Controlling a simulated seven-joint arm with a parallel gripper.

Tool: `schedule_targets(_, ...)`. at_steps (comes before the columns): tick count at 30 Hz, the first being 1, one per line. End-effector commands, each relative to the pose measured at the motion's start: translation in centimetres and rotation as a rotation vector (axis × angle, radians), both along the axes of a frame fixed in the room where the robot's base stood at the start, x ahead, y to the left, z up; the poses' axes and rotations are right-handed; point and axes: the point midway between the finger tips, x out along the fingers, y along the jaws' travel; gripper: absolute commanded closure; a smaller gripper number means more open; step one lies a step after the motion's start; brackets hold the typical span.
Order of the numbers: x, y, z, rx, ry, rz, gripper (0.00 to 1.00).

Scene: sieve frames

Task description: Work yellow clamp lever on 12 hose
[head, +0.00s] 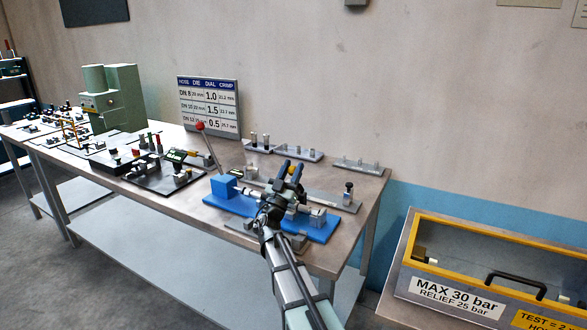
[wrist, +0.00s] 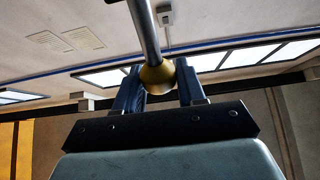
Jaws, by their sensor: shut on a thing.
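The yellow knob (head: 291,171) of the clamp lever shows between the fingers of my gripper (head: 292,167) in the head view. In the wrist view the yellow knob (wrist: 157,77) sits between the two dark blue fingers of my gripper (wrist: 160,84). A bare metal rod (wrist: 146,32) runs from the knob to the top edge. My gripper is shut on the knob. It is over a blue base plate (head: 325,231) with a blue block (head: 223,187) and metal fittings. My arm hides part of the plate, and I cannot make out the hose clearly.
A red-knobbed lever (head: 200,126) rises left of my gripper, by the blue block. A chart (head: 209,106) stands behind on the bench (head: 350,180). Grey racks with pegs (head: 298,154) lie at the back. A yellow-framed test box (head: 480,262) is at right.

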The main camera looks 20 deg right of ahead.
Motion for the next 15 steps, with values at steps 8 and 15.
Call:
schedule_targets(8, -0.03, 0.06, -0.08, -0.006, -0.006, 0.0, 1.0)
schedule_targets(15, -0.03, 0.04, -0.08, -0.006, -0.004, -0.001, 0.54)
